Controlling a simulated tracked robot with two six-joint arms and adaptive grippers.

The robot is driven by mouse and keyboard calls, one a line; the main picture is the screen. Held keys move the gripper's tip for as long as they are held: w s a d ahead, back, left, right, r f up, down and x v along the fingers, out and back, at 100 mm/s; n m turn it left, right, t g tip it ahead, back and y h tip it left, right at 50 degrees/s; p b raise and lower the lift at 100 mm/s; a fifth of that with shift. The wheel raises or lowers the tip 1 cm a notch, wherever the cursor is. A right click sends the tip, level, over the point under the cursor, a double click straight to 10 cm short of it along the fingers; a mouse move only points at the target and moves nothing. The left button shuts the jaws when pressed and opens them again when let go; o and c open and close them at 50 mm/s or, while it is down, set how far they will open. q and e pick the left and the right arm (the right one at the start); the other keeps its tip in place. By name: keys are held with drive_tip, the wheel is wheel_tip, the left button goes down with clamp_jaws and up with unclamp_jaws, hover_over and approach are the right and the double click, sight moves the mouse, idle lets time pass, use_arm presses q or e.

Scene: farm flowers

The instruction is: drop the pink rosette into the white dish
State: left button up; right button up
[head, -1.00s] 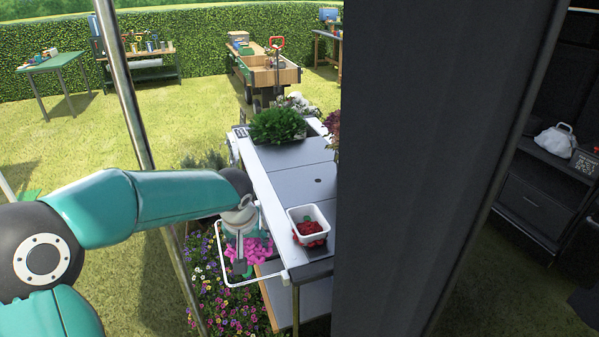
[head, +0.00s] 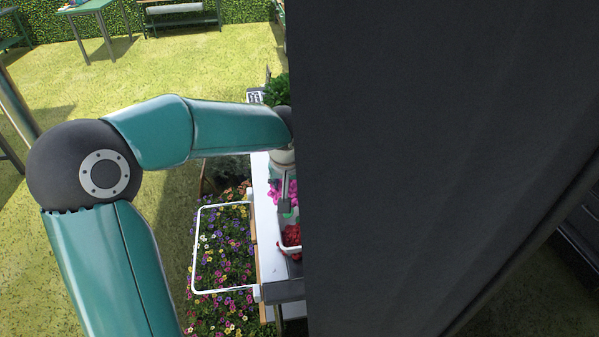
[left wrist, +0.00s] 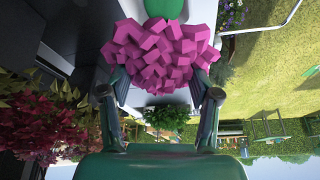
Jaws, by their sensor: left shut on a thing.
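The pink rosette (left wrist: 160,52) is a bunch of blocky pink petals. It sits between the fingers of my left gripper (left wrist: 160,82), which is shut on it. In the head view the left gripper (head: 286,207) hangs over the table top, with some pink of the rosette (head: 276,192) beside it. The white dish (head: 288,250), with a red flower in it, stands just nearer than the gripper. Its right part is hidden by a dark panel. I cannot tell the rosette's height above the table. My right gripper is not in view.
The dark panel (head: 430,170) blocks the right half of the head view. A white rail (head: 222,291) sticks out from the table's left side above a flower bed (head: 225,250). A green plant (left wrist: 165,117) and a dark red plant (left wrist: 40,115) show in the left wrist view.

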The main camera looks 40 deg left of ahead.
use_arm(q)
drive_tip(key=shift+w+f, duration=0.2)
drive_tip(key=shift+f, duration=0.15)
drive_tip(key=f+b, duration=0.3)
drive_tip(key=f, duration=0.2)
drive_tip(key=shift+s+a+f+b, duration=0.1)
drive_tip(key=shift+s+b, duration=0.1)
drive_tip(key=shift+b, duration=0.2)
drive_tip(key=o, duration=1)
drive_tip(key=v, duration=1.2)
